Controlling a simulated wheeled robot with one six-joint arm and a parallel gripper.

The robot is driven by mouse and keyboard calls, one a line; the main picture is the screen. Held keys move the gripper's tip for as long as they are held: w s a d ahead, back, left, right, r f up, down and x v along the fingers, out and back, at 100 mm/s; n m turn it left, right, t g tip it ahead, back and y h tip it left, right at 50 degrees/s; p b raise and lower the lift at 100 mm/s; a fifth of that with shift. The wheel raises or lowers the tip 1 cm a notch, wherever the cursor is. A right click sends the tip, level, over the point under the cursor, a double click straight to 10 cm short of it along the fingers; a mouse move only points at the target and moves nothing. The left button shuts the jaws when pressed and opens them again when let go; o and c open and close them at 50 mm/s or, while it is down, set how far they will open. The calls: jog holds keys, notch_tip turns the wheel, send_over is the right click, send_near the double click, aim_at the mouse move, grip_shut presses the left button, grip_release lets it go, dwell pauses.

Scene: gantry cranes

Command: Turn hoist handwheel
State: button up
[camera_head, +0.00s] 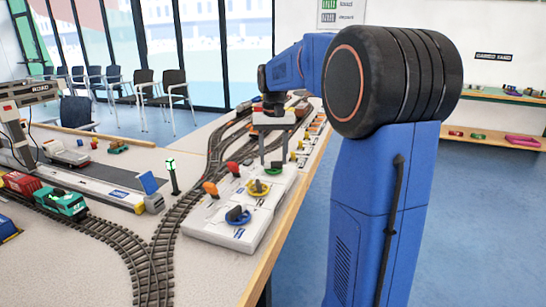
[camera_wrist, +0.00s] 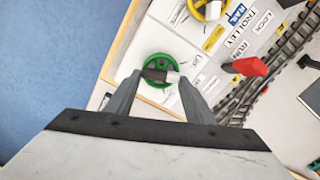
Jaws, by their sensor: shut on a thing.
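A green handwheel (camera_wrist: 152,84) with a dark raised grip bar (camera_wrist: 157,75) lies on the white control panel (camera_wrist: 135,50), near the panel's edge in the wrist view. A label by it seems to read "UP". My gripper (camera_wrist: 160,80) points down over this wheel, with one finger on each side of the bar, and is shut on it. In the head view, my gripper (camera_head: 273,160) stands upright over the green handwheel (camera_head: 273,170). The fingers hide part of the wheel.
A yellow handwheel (camera_head: 258,188) and a blue handwheel (camera_head: 238,216) sit on the nearer panels. Model tracks (camera_head: 160,240) run along the left. The table edge is close on the right.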

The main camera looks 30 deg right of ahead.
jog(key=shift+d+m, duration=0.1)
jog(key=shift+m, duration=2)
jog(key=o, duration=1.1)
jog(key=shift+c, duration=0.2)
notch_tip(320, 180, up, 17)
jog(key=shift+r, duration=0.2)
